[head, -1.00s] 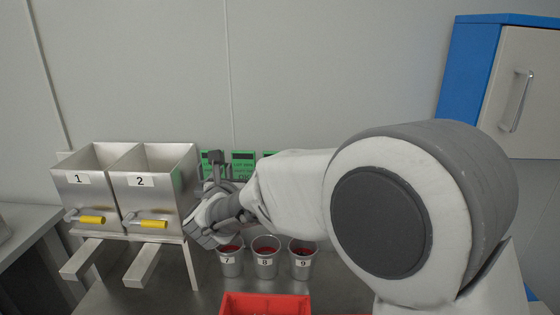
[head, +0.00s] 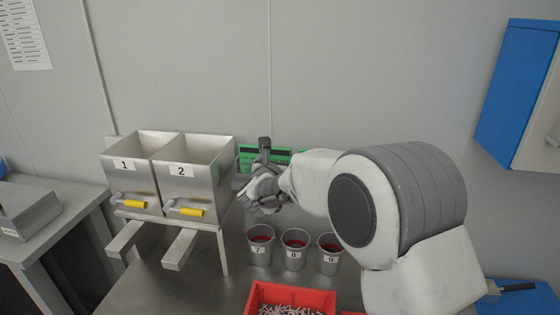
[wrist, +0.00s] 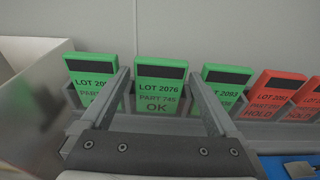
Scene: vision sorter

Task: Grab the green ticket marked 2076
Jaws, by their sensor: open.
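The green ticket marked LOT 2076, PART 745, OK (wrist: 158,88) stands upright in a rack slot in the middle of the wrist view. My gripper (wrist: 159,78) is open, with one finger to each side of this ticket in the picture. I cannot tell how deep the fingers are around it. A green ticket (wrist: 90,82) stands to its left and another green ticket reading 2092 or similar (wrist: 224,84) to its right, each partly covered by a finger.
Red HOLD tickets (wrist: 272,92) stand further right in the rack. Metal hoppers 1 and 2 (head: 203,160) stand close to the left of my gripper. Cups 7 (head: 260,252), 8 (head: 294,256) and 9 (head: 330,260) and a red bin (head: 292,290) are in front. The wall is close behind.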

